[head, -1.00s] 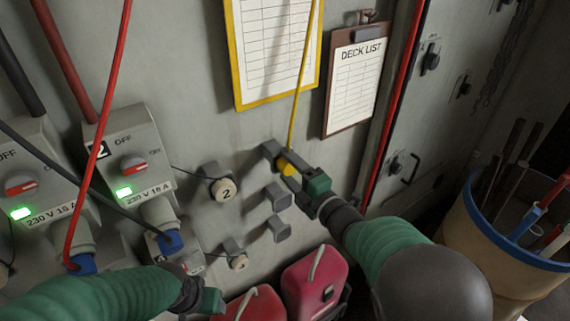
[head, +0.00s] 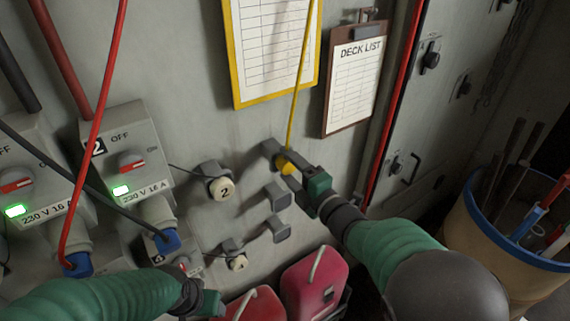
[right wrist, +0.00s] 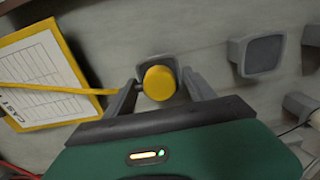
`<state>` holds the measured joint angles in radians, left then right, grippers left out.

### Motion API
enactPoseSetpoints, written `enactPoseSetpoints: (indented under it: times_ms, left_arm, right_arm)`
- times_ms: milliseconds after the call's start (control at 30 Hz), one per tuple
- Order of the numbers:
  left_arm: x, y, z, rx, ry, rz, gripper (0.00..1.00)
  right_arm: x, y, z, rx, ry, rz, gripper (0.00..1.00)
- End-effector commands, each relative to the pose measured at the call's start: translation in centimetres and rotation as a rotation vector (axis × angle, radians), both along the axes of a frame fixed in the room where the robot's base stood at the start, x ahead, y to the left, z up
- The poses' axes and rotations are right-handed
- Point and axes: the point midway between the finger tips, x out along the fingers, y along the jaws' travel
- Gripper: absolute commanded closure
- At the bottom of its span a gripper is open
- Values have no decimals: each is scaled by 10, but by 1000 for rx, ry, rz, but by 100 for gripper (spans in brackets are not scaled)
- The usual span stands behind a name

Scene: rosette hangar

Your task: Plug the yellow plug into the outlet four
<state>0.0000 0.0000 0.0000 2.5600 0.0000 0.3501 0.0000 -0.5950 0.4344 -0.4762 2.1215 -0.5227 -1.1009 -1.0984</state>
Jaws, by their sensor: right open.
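The yellow plug (head: 285,164) sits at a grey wall holder (head: 268,148), with its yellow cable running up the wall. In the right wrist view the round yellow plug end (right wrist: 159,83) faces me between the fingers. My right gripper (head: 287,170) is open, with one finger on each side of the plug; I cannot tell whether they touch it. Outlet four, marked 4 (head: 158,258), is low on the left, mostly hidden behind my left arm and the box above. My left gripper (head: 212,303) is at the bottom edge, its fingers not clear.
Outlet box 2 (head: 122,150) has a blue plug (head: 167,240) below it, close above outlet four. A red cable (head: 95,130) and dark cables cross there.

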Motion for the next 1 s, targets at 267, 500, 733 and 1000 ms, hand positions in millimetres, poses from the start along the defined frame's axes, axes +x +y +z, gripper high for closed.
enactPoseSetpoints:
  times_ms: [267,500,733,1000]
  left_arm:
    - [0,0,0,0,0,0,41]
    - [0,0,0,0,0,0,41]
    - [0,0,0,0,0,0,41]
    - [0,0,-1,0,0,0,41]
  right_arm:
    - [0,0,0,0,0,0,52]
    - [0,0,0,0,0,0,84]
    - [0,0,0,0,0,0,100]
    - [-3,-2,1,1,-1,0,100]
